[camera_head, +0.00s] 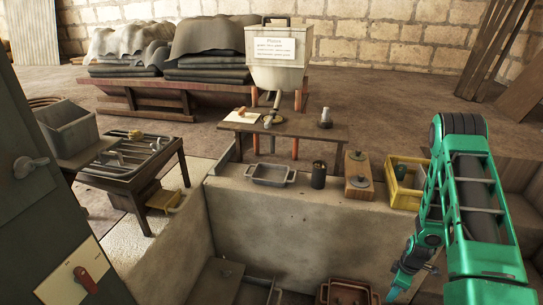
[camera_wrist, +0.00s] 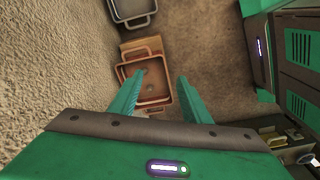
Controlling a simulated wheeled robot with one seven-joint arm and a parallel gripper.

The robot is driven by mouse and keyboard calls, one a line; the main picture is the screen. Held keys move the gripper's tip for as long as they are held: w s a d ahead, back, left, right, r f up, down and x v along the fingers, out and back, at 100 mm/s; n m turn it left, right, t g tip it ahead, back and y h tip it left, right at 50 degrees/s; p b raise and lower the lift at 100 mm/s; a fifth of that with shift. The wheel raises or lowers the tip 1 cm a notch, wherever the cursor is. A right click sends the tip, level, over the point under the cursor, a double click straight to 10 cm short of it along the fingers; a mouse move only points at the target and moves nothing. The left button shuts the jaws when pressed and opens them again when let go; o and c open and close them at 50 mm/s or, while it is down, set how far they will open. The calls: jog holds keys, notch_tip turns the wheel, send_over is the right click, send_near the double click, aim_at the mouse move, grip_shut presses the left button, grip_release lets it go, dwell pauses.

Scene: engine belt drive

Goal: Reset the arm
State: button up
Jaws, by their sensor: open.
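My green arm (camera_head: 470,190) reaches down along the right side of the head view. My gripper (camera_head: 398,290) points downward low in the picture, near the lower right; its fingertips are hard to make out there. In the wrist view my gripper (camera_wrist: 161,78) shows two green fingers spread apart with nothing between them. Beyond the fingers lies a reddish-brown tray (camera_wrist: 155,92) with handles, below and apart from them. It also shows at the bottom of the head view (camera_head: 348,292), left of my gripper.
A concrete ledge (camera_head: 290,215) holds a grey tray (camera_head: 270,174), a dark cylinder (camera_head: 318,176), a wooden block (camera_head: 359,185) and a yellow crate (camera_head: 405,192). Behind stands a wooden table (camera_head: 290,127). A slotted table (camera_head: 130,172) and a lever panel (camera_head: 85,280) are left.

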jog(key=s+r+m+h, duration=0.15)
jog(key=r+m, duration=0.25)
jog(key=r, duration=1.2)
jog(key=s+r+m+y, duration=0.1)
jog(key=s+r+m, duration=0.25)
jog(key=r, duration=1.25)
jog(key=s+a+r+m, duration=0.3)
jog(key=s+r+m, duration=0.1)
jog(key=s+r, duration=0.4)
jog(key=s+a+r+m, duration=0.4)
jog(key=s+r, duration=0.5)
jog(key=s, duration=0.3)
jog(key=shift+s+a+m, duration=0.25)
jog(key=shift+s+m, duration=0.15)
jog(key=shift+m, duration=0.35)
jog(key=shift+r, duration=0.1)
jog(key=c, duration=0.3)
